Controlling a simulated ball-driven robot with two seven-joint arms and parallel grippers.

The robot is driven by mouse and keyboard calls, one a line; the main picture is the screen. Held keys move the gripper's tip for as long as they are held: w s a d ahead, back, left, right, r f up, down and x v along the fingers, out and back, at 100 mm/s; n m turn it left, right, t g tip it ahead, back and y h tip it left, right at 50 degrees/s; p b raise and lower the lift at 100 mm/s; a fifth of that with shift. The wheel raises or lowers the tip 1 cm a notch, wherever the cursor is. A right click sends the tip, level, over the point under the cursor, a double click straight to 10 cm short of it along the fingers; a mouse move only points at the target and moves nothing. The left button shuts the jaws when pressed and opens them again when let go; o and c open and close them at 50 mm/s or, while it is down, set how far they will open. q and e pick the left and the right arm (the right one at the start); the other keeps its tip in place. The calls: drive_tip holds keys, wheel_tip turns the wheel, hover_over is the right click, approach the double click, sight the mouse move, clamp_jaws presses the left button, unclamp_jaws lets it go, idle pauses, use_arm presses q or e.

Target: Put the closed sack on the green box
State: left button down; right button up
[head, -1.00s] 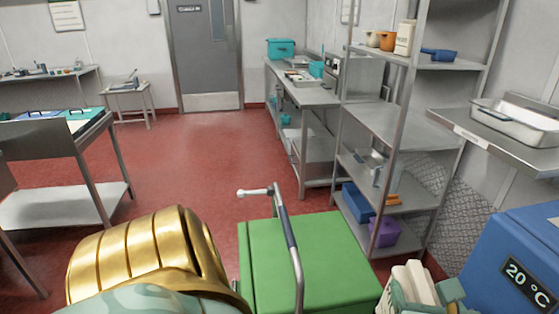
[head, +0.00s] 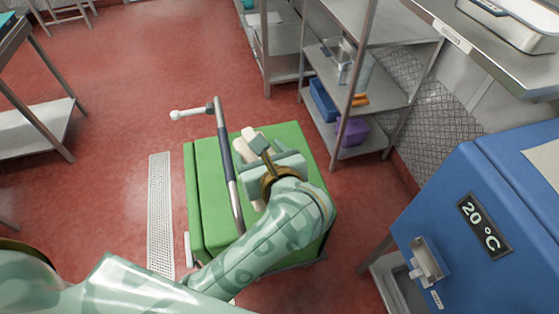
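The green box (head: 210,200) stands on the red floor in the middle of the head view, with its lid down. A cream-coloured thing (head: 249,134), which looks like the closed sack, is over the box top at my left gripper (head: 262,152). The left arm comes in from the lower left and bends over the box. The gripper appears shut on the sack; its fingers and wrist hide much of it. I cannot tell whether the sack touches the lid. My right gripper is not in view.
A grey bar handle (head: 224,155) with a white knob rises at the box's left side. A floor grate (head: 160,215) lies left of it. A steel shelf rack (head: 355,145) stands behind right, and a blue machine (head: 440,195) reading 20 °C stands at right.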

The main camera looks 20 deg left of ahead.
use_arm(q)
drive_tip(key=d+f+m+t+h, duration=0.2)
drive_tip(key=d+f+h, duration=0.1)
drive_tip(key=d+f, duration=0.25)
drive_tip(key=w+a+f+b, duration=0.4)
drive_tip(key=w+f+b, duration=0.8)
drive_tip(key=shift+a+m, duration=0.2)
drive_tip(key=shift+m, duration=0.1)
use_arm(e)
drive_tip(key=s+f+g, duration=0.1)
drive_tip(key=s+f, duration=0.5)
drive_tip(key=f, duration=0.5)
use_arm(q)
drive_tip(key=shift+f, duration=0.1)
drive_tip(key=shift+f, duration=0.1)
drive_tip(key=shift+c, duration=1.2)
unclamp_jaws()
